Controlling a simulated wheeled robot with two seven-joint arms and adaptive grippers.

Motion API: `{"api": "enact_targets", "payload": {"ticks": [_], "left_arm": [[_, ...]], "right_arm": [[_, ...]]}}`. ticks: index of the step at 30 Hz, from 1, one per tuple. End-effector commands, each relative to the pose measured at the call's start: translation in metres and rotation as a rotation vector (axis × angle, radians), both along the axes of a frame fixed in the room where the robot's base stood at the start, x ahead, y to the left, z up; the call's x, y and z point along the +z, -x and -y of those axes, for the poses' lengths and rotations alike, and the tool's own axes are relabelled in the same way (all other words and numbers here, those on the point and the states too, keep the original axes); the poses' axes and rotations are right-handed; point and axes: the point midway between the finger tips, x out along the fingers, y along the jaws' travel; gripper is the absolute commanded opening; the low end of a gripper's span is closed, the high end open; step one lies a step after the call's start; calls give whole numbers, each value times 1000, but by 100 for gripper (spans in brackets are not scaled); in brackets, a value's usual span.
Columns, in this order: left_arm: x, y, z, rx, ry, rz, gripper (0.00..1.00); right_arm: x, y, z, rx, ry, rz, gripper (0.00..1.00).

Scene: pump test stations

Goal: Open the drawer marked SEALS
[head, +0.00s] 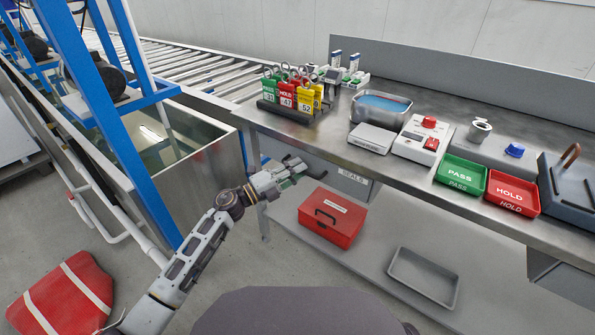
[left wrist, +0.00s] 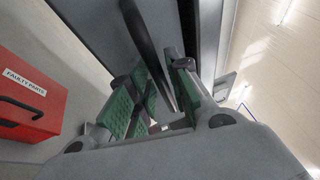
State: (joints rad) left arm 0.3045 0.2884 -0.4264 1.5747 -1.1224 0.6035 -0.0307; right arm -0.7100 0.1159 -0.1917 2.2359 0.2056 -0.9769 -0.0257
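The grey drawer (head: 358,188) labelled SEALS sits under the steel workbench, and its front looks flush below the bench edge. My left gripper (head: 292,172) is at the left part of this drawer front and hides some of it. In the left wrist view, the green-padded fingers of my left gripper (left wrist: 163,98) are apart, with a dark bar-shaped handle (left wrist: 142,35) running between them. I cannot tell whether either pad touches the bar. The grey drawer panel (left wrist: 88,25) is beside it. My right gripper is not in view.
A red FAULTY PARTS box (head: 331,218) and a grey tray (head: 424,277) are on the lower shelf. Tags, a water basin (head: 380,108), a green PASS tray (head: 461,174) and a red HOLD tray (head: 512,193) stand on the bench. A blue frame (head: 128,140) and tank are left.

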Motion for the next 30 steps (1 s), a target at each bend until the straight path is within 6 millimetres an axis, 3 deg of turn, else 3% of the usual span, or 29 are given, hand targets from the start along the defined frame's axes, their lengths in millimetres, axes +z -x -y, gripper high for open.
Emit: {"api": "enact_targets", "payload": {"ticks": [12, 17, 30], "left_arm": [[1, -2, 4, 0, 0, 0, 19], [1, -2, 4, 0, 0, 0, 0], [1, -1, 3, 0, -1, -1, 0]], "right_arm": [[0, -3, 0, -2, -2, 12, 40], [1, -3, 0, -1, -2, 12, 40], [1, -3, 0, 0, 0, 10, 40]]}}
